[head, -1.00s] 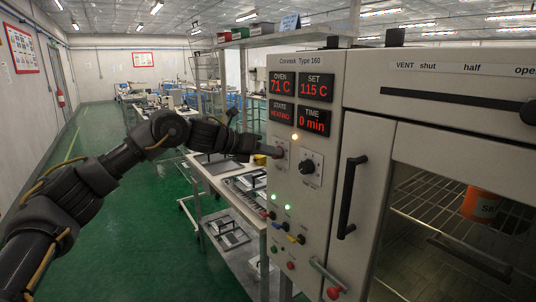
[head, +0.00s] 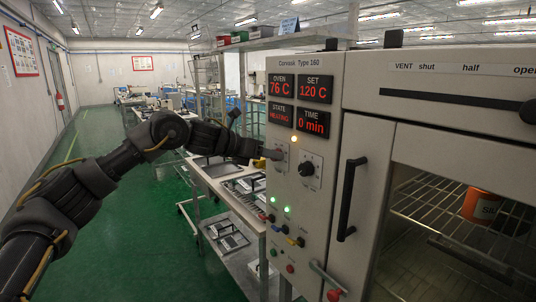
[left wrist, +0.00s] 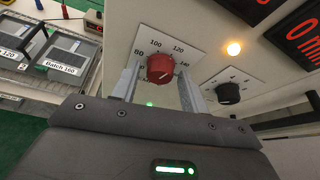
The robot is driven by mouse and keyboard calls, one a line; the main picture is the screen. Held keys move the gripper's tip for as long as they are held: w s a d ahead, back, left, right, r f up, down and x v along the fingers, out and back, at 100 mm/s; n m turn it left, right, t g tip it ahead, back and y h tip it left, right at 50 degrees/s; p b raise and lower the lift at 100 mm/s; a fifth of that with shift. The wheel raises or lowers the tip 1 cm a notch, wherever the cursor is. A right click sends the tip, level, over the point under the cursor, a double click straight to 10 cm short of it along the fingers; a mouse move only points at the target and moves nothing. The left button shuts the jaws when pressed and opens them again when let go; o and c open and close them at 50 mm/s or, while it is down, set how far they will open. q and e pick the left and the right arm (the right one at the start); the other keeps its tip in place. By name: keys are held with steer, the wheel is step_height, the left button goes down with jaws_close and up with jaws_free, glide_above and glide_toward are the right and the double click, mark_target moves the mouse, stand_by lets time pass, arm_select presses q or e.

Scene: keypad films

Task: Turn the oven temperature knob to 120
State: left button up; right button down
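The red oven temperature knob (left wrist: 160,68) sits on a white dial plate marked 80, 100, 120 and 140. In the head view the knob (head: 279,154) is mostly hidden by my left gripper (head: 270,154). In the left wrist view the two fingers of my left gripper (left wrist: 161,80) stand on either side of the knob, with a narrow gap showing on each side. The knob's pointer mark is too small to read. The SET display (head: 316,89) reads 120 C and the OVEN display (head: 281,85) reads 76 C. My right gripper is not in view.
A black knob (head: 306,169) sits right of the red one; it also shows in the left wrist view (left wrist: 229,93). The oven door handle (head: 350,198) projects further right. Lower buttons and a trolley (head: 237,195) with trays are below. The aisle at left is clear.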

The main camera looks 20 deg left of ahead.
arm_select(q)
steer(key=shift+o, duration=0.2)
steer(key=shift+r, duration=0.15)
steer(key=b+v, duration=0.2)
steer(key=v, duration=0.8)
steer(key=shift+s+a, duration=0.25)
steer(key=shift+s, duration=0.05)
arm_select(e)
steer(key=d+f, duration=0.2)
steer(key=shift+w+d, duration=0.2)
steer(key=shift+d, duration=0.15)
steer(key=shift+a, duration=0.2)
